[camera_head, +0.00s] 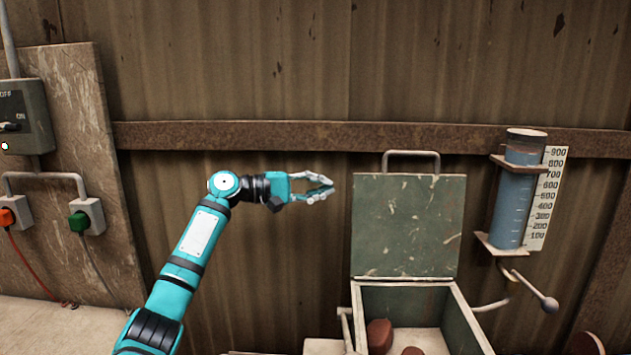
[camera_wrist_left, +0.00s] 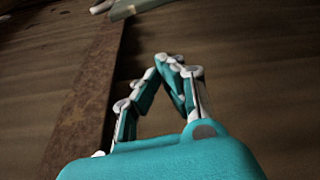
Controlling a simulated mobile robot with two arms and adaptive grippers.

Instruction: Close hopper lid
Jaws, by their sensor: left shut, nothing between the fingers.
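The hopper lid (camera_head: 408,226) is a scuffed green panel standing upright, with a metal handle (camera_head: 412,154) on its top edge. It is hinged at the back of the open hopper box (camera_head: 470,318), which holds reddish-brown lumps (camera_head: 380,336). My left gripper (camera_head: 331,187) is to the left of the lid, a little below handle height, with its fingertips apart from the lid in the picture. It is shut and empty; its fingertips meet in the left wrist view (camera_wrist_left: 172,62). My right gripper is in neither view.
A blue-filled measuring cylinder (camera_head: 512,200) with a scale hangs right of the lid, above a lever with a ball knob (camera_head: 548,304). A rusty beam (camera_head: 250,137) crosses the corrugated wall. A switch box (camera_head: 22,118) and plugs are at the left.

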